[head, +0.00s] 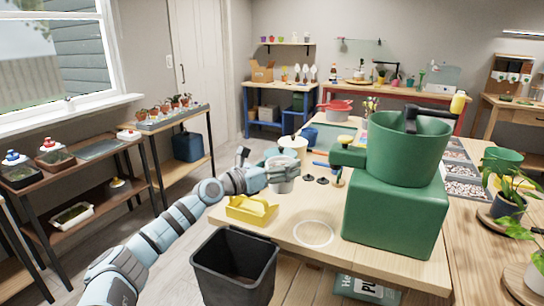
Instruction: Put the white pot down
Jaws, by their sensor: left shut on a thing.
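My left gripper (270,173) reaches in from the left over the near end of the wooden bench (283,240). It is shut on the white pot (283,186), which looks pale grey and roughly upright. The gripper hides part of the pot's side and rim. I cannot tell whether the pot's base touches the bench. A white ring outline (313,233) is marked on the bench, nearer and to the right of the pot; nothing stands on it. My right gripper is not in view.
A yellow scoop-like tray (251,211) lies just nearer than the pot. A large green machine (396,209) with a hopper stands right of the ring. A cream container (294,147) stands behind the pot. A dark bin (234,267) stands below the bench's left edge.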

